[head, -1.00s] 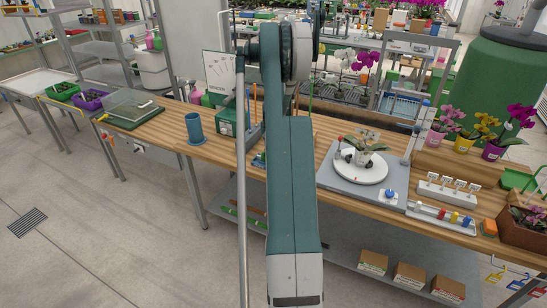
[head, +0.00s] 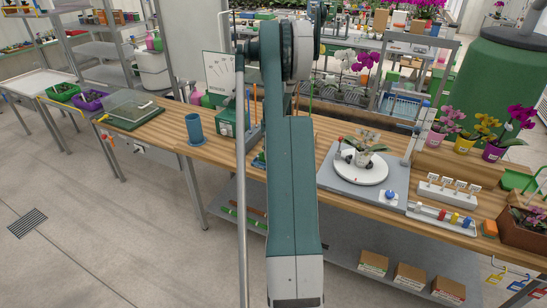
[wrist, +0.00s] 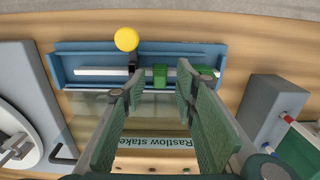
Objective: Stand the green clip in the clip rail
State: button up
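In the wrist view, a small green clip (wrist: 160,76) shows in a shallow blue tray (wrist: 100,54), against a long white bar (wrist: 98,71). A second green piece (wrist: 205,72) is at the bar's right end. My gripper (wrist: 158,78) is open, its green-padded fingers apart on either side of the first green clip in the picture. Gaps show between clip and fingers; their height difference is unclear. In the head view my own arm hides my gripper and this tray. I cannot tell for certain which fixture is the clip rail.
A yellow ball (wrist: 126,39) on a dark piece stands at the tray. A clear panel lettered "Rastlow stake" (wrist: 158,140) lies beside it. A grey block (wrist: 268,100) is to the right. In the head view, a white turntable (head: 360,172) holds a plant, right of my arm.

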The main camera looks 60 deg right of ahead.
notch_tip(320, 180, up, 11)
jog(key=shift+f, duration=0.2)
dwell(0.3)
jog(key=shift+w, duration=0.1)
dwell(0.6)
